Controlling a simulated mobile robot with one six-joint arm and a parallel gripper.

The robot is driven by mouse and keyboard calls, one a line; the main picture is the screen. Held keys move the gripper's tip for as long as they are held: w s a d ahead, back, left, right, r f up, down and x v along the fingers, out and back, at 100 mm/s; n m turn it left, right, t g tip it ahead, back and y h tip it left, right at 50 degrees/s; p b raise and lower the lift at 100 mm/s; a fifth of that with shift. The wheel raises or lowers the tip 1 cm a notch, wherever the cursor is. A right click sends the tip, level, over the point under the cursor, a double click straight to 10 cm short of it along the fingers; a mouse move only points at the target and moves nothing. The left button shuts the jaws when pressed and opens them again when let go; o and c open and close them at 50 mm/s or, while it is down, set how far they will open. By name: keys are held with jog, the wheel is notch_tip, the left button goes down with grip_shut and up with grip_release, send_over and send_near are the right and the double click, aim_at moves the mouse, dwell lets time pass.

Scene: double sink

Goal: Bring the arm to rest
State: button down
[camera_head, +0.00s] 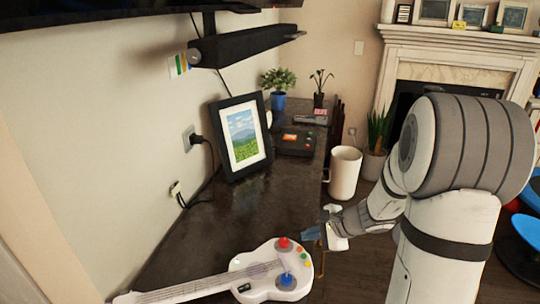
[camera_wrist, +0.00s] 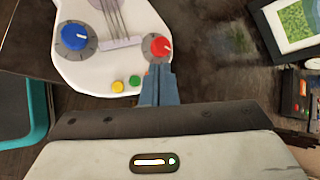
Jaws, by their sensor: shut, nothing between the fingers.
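My gripper (camera_head: 312,233) is shut and empty at the right edge of the dark desk. In the head view it is just right of a white guitar-shaped device (camera_head: 262,264) with a red knob (camera_head: 284,243) and a blue knob (camera_head: 286,280). In the wrist view the closed blue-grey fingers (camera_wrist: 160,82) appear just below the red knob (camera_wrist: 158,47). Whether they touch the device is not clear. My arm reaches in from the right, bent, and hides part of the floor and fireplace.
A framed picture (camera_head: 242,137), a dark box device (camera_head: 296,141) and potted plants (camera_head: 279,88) stand on the desk (camera_head: 215,215). A white mug-shaped container (camera_head: 344,172) is beyond my gripper. A dark wall-mounted bar (camera_head: 245,44) overhangs the desk. A teal-edged object (camera_wrist: 40,105) shows in the wrist view.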

jog(key=s+a+r+n+g+h, duration=0.1)
jog(key=s+a+r+n+g, duration=0.1)
jog(key=s+r+n, duration=0.3)
jog(key=s+a+r+n+g+h, duration=0.1)
jog(key=s+a+r+n, duration=0.1)
jog(key=s+a+n, duration=0.3)
jog(key=s+d+r+n+h, duration=0.2)
jog(key=s+d+n, duration=0.1)
jog(key=s, duration=0.2)
jog(key=s+d+r+n+h+p, duration=0.1)
jog(key=s+d+r+n+h, duration=0.1)
jog(key=s, duration=0.3)
jog(key=shift+s+d+r+n+h, duration=0.25)
jog(key=shift+d+r+n+h, duration=0.15)
jog(key=shift+d+n+h, duration=0.25)
